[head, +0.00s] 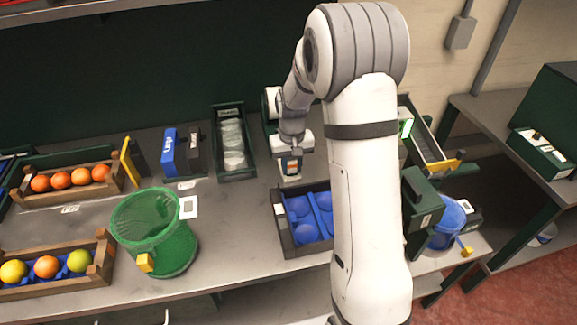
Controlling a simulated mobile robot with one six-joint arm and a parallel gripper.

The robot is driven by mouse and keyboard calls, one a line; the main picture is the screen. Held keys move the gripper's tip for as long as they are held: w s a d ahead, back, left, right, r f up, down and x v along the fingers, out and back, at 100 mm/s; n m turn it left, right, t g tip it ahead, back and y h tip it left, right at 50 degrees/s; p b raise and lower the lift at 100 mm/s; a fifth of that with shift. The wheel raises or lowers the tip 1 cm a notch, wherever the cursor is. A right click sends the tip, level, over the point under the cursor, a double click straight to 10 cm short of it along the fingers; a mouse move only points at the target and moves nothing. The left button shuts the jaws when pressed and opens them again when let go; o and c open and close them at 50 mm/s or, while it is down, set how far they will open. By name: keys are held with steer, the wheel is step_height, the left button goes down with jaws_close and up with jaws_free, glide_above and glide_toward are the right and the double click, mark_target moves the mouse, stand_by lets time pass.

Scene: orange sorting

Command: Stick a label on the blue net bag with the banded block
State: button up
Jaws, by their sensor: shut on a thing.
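My gripper (290,153) is at the back middle of the bench, pointing down, shut on a small block (291,168) with an orange-and-pale band. The block is just above or at a pale pad on the bench; I cannot tell if they touch. The blue net bag (449,222) stands at the right, beyond my arm, partly hidden by dark green equipment. A yellow tag (466,252) hangs at its lower right. No white label shows on its visible side. My gripper is well to the left of this bag.
Orange crates (75,196) are at the left. A dark tray with blue cups (284,238) sits before my gripper. My arm hides part of the right side. Bench between green bag and tray is clear.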

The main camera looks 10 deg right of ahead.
steer(key=shift+r+p, duration=1.65)
steer(key=shift+r, duration=1.45)
steer(key=shift+f, duration=0.1)
